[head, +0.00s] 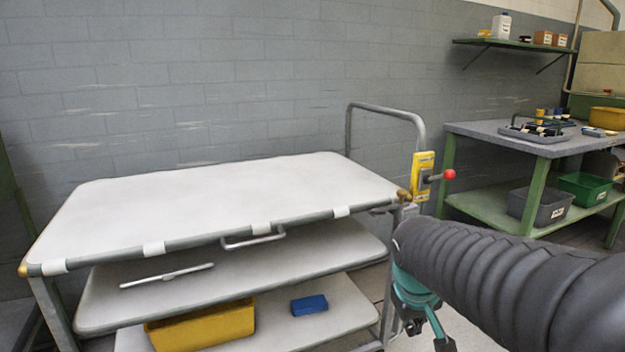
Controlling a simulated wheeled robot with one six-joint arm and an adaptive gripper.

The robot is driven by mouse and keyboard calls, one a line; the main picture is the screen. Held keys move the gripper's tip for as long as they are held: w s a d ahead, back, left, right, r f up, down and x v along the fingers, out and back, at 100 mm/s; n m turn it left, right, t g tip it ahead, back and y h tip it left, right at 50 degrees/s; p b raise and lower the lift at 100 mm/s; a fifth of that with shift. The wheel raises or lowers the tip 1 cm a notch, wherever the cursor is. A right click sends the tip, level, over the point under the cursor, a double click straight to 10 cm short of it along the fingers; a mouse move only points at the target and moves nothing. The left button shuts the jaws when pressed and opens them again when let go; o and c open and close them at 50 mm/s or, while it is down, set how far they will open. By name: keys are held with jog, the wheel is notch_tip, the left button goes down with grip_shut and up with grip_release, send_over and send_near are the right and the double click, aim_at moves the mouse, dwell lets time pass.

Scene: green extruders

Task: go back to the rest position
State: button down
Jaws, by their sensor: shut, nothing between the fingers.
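My arm, in a black ribbed sleeve, comes in from the right edge of the head view and ends at a teal joint near the bottom, right of the cart. Small dark and teal parts hang below that joint and run toward the bottom edge. I cannot make out any gripper fingers among them. The arm stands in front of the floor beside the cart, and hides part of the floor there.
A three-tier grey cart (215,200) fills the left and middle; its top is bare. Lower tiers hold a yellow bin (200,327) and a blue box (309,305). A yellow switch box (422,175) with a red knob stands at its right corner. A green workbench (545,146) stands behind.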

jog(key=s+a+m+t+y, duration=0.2)
jog(key=s, duration=1.2)
jog(key=shift+s+r, duration=0.2)
jog(key=shift+r, duration=0.2)
